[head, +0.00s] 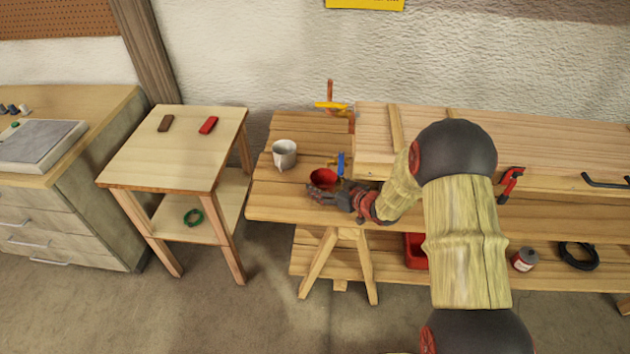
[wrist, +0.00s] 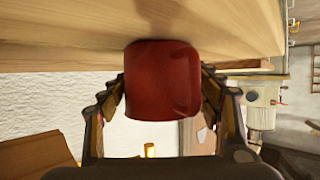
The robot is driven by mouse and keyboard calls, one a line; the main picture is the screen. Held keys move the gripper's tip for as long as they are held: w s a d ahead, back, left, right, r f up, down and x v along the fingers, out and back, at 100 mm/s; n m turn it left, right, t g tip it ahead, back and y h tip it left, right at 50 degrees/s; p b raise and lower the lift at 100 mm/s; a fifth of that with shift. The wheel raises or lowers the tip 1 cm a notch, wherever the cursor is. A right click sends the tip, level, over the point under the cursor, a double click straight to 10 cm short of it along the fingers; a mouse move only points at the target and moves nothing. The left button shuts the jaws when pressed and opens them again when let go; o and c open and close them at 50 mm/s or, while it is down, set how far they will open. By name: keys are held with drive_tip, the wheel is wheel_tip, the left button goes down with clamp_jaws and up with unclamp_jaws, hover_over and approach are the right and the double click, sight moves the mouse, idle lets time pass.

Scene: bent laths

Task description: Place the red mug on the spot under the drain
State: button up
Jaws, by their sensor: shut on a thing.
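The red mug (head: 324,178) is at the left part of the wooden bench (head: 268,208), low over the planks. I cannot tell whether its base touches them. My gripper (head: 328,191) is shut on the mug from the front. In the wrist view the red mug (wrist: 162,80) fills the space between both fingers. A blue-handled fitting (head: 341,163), perhaps the drain, is just right of and behind the mug, near the left end of the long wooden box (head: 372,125). The marked spot under it is not visible, as the mug and gripper cover that area.
A yellow-handled copper pipe (head: 331,103) rises at the box's end. A side table (head: 165,165) stands left. A red clamp (head: 510,184) is on the box at right.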

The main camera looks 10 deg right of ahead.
drive_tip(key=shift+s+r, duration=0.1)
drive_tip(key=shift+s, duration=0.05)
drive_tip(key=o, duration=1.1)
drive_tip(key=shift+f, duration=0.2)
drive_tip(key=shift+o, duration=0.5)
